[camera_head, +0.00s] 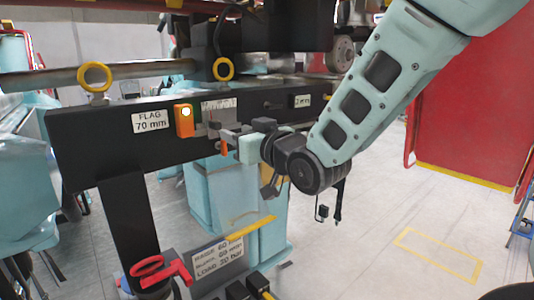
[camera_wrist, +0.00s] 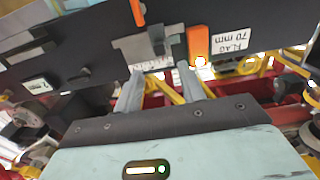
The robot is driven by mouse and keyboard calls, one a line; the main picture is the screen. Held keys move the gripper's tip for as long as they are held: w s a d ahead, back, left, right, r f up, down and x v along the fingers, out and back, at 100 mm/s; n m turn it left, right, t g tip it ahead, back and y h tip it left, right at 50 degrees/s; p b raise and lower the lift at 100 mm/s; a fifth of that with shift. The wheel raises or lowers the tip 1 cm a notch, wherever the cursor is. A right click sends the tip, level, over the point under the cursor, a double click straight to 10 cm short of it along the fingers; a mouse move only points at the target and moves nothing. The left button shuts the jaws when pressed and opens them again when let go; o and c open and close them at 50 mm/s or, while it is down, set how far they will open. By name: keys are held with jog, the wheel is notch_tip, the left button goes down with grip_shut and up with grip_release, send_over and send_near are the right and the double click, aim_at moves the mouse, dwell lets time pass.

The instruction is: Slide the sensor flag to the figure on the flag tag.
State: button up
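The flag tag (camera_head: 150,121) is a white label reading "FLAG 70 mm" on the black beam; it also shows upside down in the wrist view (camera_wrist: 230,41). Right of it in the head view is an orange sensor (camera_head: 184,121) with a lit lamp, also in the wrist view (camera_wrist: 198,43). A pale scale plate (camera_head: 218,106) is beside the sensor. The grey sensor flag (camera_wrist: 158,40) stands in front of that plate, with an orange piece (camera_wrist: 138,12) near it. My gripper (camera_wrist: 160,69) has its fingers apart, with their tips just short of the flag.
A second small label (camera_head: 302,101) is at the beam's right end. Below are a red handle (camera_head: 160,268) and a sign (camera_head: 218,258) reading raise and load figures. Yellow rings (camera_head: 94,76) stand above the beam.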

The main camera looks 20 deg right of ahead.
jog(key=b+v, duration=0.6)
jog(key=v, duration=0.3)
jog(key=shift+b, duration=0.4)
jog(key=shift+w, duration=0.1)
jog(key=s+a+f+n+g, duration=0.1)
jog(key=s+a+f+g, duration=0.35)
jog(key=f, duration=0.35)
jog(key=s+a+f+n+g, duration=0.25)
jog(key=s+f+g, duration=0.2)
jog(key=f, duration=0.35)
jog(key=s+f+g+h, duration=0.2)
jog(key=s+f+g, duration=0.2)
jog(key=s, duration=0.3)
jog(key=s+d+f+g+h, duration=0.1)
jog(key=s+f+g+h, duration=0.2)
jog(key=s, duration=0.3)
jog(key=shift+s+d+f+n+g, duration=0.35)
jog(key=shift+f+g, duration=0.25)
jog(key=shift+f, duration=0.2)
